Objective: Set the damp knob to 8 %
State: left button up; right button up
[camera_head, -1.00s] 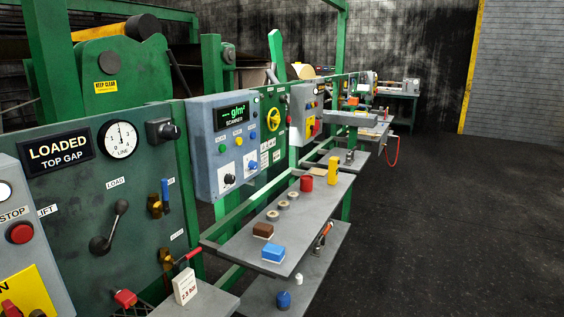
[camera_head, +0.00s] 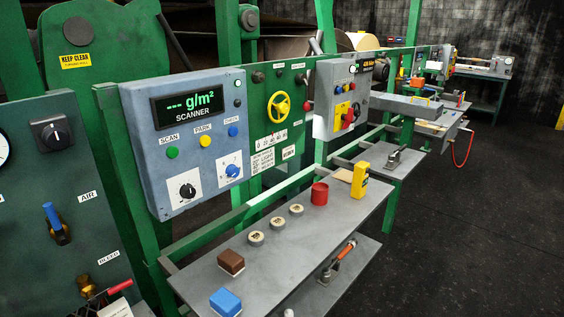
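The grey-blue scanner box (camera_head: 150,150) hangs on the green frame, left of centre. Its display (camera_head: 188,108) reads "--- g/m²" in green. Low on the box are two dial knobs: a black knob (camera_head: 187,191) on a white plate, and a blue knob (camera_head: 232,171) on a white plate to its right. The plate markings are too small to read, so I cannot tell which is the damp knob or its setting. Above them are green (camera_head: 172,153), yellow (camera_head: 205,141) and blue (camera_head: 233,131) buttons labelled SCAN, PARK and CHECK. Neither gripper shows.
A grey shelf (camera_head: 290,245) juts out below and right of the scanner box, holding a brown block (camera_head: 231,262), a blue block (camera_head: 225,302), a red cylinder (camera_head: 320,193) and a yellow device (camera_head: 360,180). A yellow handwheel (camera_head: 279,107) is right of the box. Dark floor (camera_head: 480,230) lies open at right.

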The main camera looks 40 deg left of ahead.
aim_at(231, 171)
jog(key=i+l+u, duration=0.1)
jog(key=i+u, duration=0.25)
jog(key=i, duration=0.15)
jog(key=i+l+u, duration=0.3)
jog(key=i, duration=0.2)
jog(key=j, duration=0.1)
